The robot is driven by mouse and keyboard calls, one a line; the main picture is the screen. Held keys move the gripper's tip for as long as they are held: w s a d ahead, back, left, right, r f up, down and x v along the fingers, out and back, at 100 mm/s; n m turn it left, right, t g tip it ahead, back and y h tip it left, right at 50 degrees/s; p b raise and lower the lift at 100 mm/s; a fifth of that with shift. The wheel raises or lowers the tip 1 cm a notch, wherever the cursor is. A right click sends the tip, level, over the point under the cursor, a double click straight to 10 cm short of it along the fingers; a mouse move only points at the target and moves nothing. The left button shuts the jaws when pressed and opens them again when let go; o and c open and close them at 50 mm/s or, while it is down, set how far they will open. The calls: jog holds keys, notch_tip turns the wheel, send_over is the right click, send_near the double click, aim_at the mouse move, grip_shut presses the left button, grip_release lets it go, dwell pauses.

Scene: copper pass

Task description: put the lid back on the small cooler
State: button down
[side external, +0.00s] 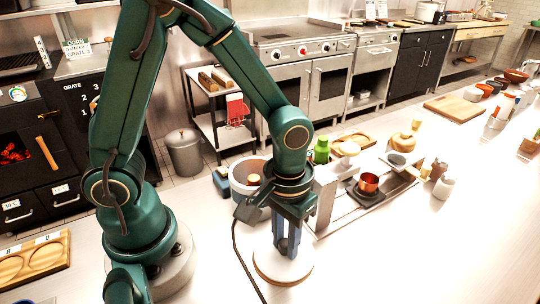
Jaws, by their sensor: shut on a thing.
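My gripper (287,248) points straight down at the front middle of the counter. Its blue fingers are shut at the centre of a round white disc with a tan edge (281,273), which looks like the lid. The part between the fingers is hidden, and I cannot tell whether the disc touches the counter. A round blue-grey tub with a pale rim (239,187), likely the small cooler, stands behind and left of the gripper. Its top looks open, with a small brownish thing (253,180) showing there. My wrist covers part of its right side.
A green bottle (321,150) is behind. A white container (443,188) stands farther right. A wooden board with round hollows (35,262) lies at far left. The front right counter is clear.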

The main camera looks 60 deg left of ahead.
aim_at(286, 242)
notch_tip(286, 242, up, 20)
jog(key=w+a+n, duration=0.2)
jog(key=a+n, duration=1.1)
jog(key=a, duration=0.1)
jog(key=shift+s+a+f, duration=0.1)
jog(key=shift+a+f, duration=0.05)
jog(key=shift+f, duration=5.5)
jog(key=shift+f, duration=0.15)
jog(key=shift+c, duration=0.6)
grip_release()
